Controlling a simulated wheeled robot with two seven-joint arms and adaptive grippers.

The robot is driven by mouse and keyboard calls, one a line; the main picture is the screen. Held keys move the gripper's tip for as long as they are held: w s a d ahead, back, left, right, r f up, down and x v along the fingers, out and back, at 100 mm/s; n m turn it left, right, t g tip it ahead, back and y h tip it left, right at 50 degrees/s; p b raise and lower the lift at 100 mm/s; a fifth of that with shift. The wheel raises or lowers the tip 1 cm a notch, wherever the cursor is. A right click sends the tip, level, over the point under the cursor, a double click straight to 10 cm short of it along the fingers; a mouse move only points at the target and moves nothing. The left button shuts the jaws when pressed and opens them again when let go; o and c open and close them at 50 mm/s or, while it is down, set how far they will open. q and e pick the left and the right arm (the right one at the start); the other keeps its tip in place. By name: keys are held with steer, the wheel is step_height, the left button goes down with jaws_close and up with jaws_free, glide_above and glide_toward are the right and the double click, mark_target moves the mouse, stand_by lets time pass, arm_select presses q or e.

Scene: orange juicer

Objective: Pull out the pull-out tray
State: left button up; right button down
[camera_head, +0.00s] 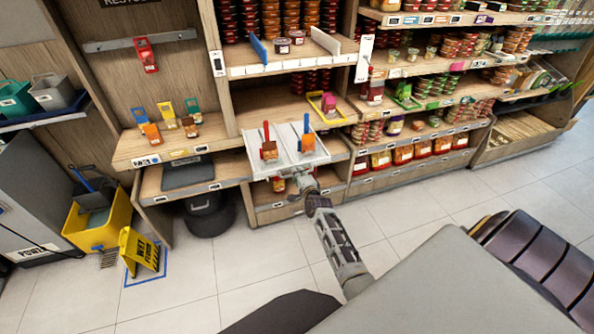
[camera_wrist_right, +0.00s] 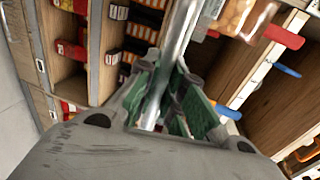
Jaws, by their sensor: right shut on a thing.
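The pull-out tray (camera_head: 287,146) is a pale grey shelf in the middle of the head view, in a bay of the wooden shelving. It carries two orange-filled containers with upright handles, one red (camera_head: 268,150) and one blue (camera_head: 308,142). My right gripper (camera_head: 301,184) is at the tray's front edge. In the right wrist view, its green-padded fingers (camera_wrist_right: 172,92) are shut around a shiny metal bar (camera_wrist_right: 182,35) along the tray's front. The exact contact is partly hidden by the fingers. My left gripper is not in view.
A lower wooden drawer (camera_head: 285,208) is beneath the tray. A black bin (camera_head: 208,216) stands under the counter to the left. A yellow wet-floor sign (camera_head: 139,252) and a yellow bucket (camera_head: 97,225) are at far left. The tiled floor before the shelves is mostly clear.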

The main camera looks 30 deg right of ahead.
steer(key=shift+s+f, duration=0.2)
steer(key=shift+s, duration=0.1)
steer(key=c, duration=1.5)
jaws_free()
steer(key=shift+r, duration=0.15)
steer(key=shift+v, duration=6)
